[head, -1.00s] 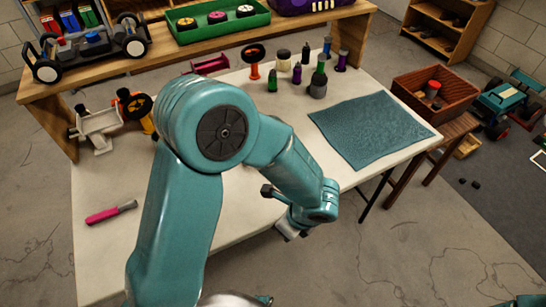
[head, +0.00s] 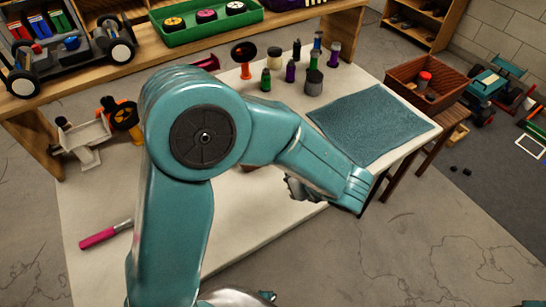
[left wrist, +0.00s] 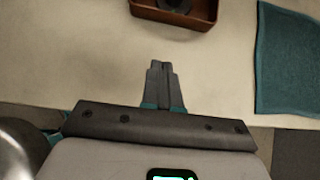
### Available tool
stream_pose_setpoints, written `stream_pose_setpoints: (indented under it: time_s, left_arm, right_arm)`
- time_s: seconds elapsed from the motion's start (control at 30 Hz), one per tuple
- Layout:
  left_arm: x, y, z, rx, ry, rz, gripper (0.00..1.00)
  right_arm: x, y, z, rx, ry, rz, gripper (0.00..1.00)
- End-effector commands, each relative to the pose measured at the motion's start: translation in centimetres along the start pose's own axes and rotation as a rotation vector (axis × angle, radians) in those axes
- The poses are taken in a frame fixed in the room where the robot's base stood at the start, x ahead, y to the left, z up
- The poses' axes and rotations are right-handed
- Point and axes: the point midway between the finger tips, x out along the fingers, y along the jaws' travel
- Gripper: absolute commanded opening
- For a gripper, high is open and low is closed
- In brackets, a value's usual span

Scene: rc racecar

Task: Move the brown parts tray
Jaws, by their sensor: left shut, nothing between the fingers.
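A brown tray (left wrist: 200,20) lies on the pale worktable at the top edge of the left wrist view, cut off by the frame. A dark round part (left wrist: 175,5) sits inside it. My left gripper (left wrist: 163,70) is shut and empty over the table, with its fingertips pointing toward the tray and apart from it in the picture. In the head view my left gripper (head: 300,188) is partly hidden by my arm, which also covers most of the tray's area. My right gripper is not in view.
A teal mat (head: 370,122) lies at the right of the table. Several bottles and small tools stand behind my arm. A pink-handled tool (head: 105,235) lies at left. A brown crate (head: 428,88) rests on a stool beyond the table's right edge. The front of the table (head: 270,225) is bare.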

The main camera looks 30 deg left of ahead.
Motion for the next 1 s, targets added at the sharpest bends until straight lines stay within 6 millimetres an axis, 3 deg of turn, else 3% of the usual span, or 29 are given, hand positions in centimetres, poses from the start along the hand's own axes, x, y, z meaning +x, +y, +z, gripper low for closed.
stream_pose_setpoints:
  time_s: [0.13,0.27,0.67,0.8,1.0]
  left_arm:
    - [0.0,-0.3,0.3,0.006,-0.021,-0.004,0.00]
    - [1.6,-0.2,0.1,0.002,-0.020,0.001,0.00]
    - [10.0,-0.2,0.2,0.001,-0.017,0.003,0.00]
    - [11.2,-0.2,2.2,-0.001,-0.018,0.000,0.00]
    - [12.2,-0.2,3.2,0.002,-0.019,-0.003,0.00]
  right_arm:
    - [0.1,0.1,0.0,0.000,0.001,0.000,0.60]
    - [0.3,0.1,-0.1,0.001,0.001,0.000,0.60]
    - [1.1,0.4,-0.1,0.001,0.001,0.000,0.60]
    - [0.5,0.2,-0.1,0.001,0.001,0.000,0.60]
    - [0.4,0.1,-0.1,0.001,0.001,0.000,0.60]
